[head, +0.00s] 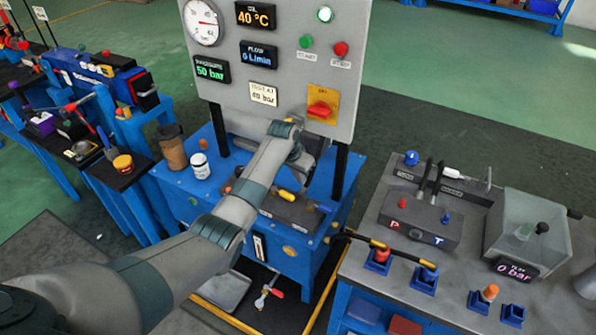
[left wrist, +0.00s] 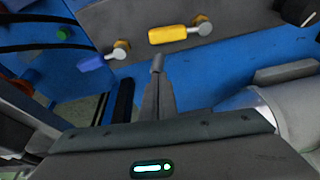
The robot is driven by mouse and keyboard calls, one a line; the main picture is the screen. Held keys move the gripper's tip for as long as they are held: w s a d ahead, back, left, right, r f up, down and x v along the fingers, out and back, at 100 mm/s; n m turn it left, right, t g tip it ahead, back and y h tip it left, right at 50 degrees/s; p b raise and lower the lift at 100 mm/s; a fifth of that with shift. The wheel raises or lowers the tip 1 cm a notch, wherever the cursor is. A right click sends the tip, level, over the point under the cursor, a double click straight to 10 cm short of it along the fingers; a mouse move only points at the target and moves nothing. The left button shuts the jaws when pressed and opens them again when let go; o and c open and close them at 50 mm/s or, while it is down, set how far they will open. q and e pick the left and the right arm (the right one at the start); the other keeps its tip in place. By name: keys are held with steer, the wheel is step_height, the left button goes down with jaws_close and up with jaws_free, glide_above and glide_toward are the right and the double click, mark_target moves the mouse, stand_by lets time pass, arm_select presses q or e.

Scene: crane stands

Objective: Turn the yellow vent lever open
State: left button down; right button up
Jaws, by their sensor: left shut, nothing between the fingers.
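The yellow vent lever (head: 286,195) is on the dark grey block on top of the blue power unit; its yellow handle lies sideways from a round brass-coloured pivot. In the left wrist view the yellow lever (left wrist: 168,35) lies ahead and slightly right of the fingertips. My left gripper (left wrist: 157,62) is shut and empty, with a visible gap to the lever. In the head view the left gripper (head: 308,165) hangs above the block in front of the panel, partly hidden by my own arm. My right gripper is in neither view.
A blue-handled lever (left wrist: 90,63) sits left of the yellow one in the wrist view. The grey gauge panel (head: 275,105) with a red knob (head: 319,109) stands behind on black posts. A grey bench (head: 365,265) with valve fittings stands to the right.

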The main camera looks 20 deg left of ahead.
mark_target(282, 194)
arm_select(q)
steer(key=shift+x, duration=1.5)
steer(key=shift+s+a+r+p, duration=0.15)
steer(key=shift+s+a+p, duration=0.05)
steer(key=shift+s+p, duration=0.45)
steer(key=shift+s+a+p, duration=0.15)
steer(key=shift+s+p, duration=0.15)
steer(key=shift+s, duration=0.2)
steer(key=shift+s+a+p, duration=0.15)
steer(key=shift+s+p, duration=0.1)
steer(key=shift+s, duration=0.55)
steer(key=shift+s+a+p, duration=0.1)
steer(key=shift+a+p, duration=0.05)
steer(key=shift+p, duration=0.15)
